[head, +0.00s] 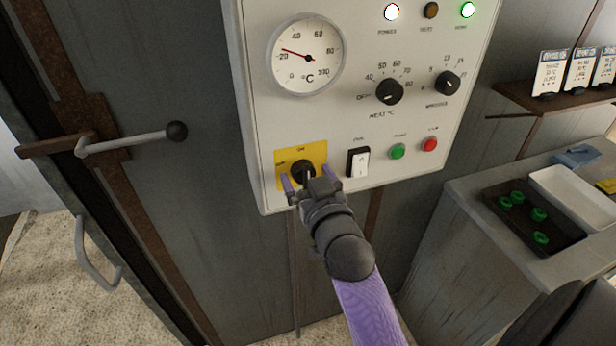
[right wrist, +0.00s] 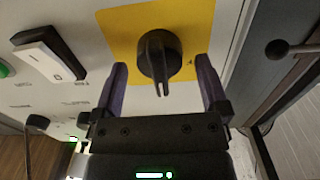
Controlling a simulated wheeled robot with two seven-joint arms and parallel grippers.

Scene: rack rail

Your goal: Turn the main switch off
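The main switch is a black rotary knob (head: 302,170) on a yellow plate (head: 317,152) at the panel's lower left. In the right wrist view the knob (right wrist: 160,55) shows a raised bar with its narrow end toward the bottom of the picture. A small label that seems to read ON sits above the knob in the head view. My right gripper (head: 307,178) is open, with one purple finger on each side of the knob. In the right wrist view gaps show between the knob and both fingers (right wrist: 162,88). My left gripper is not in view.
A rocker switch (head: 358,162), green button (head: 397,151) and red button (head: 429,144) sit close right of the knob. A dial gauge (head: 306,56) is above. A door lever (head: 130,139) juts out at left. A counter with a black tray (head: 530,215) stands at right.

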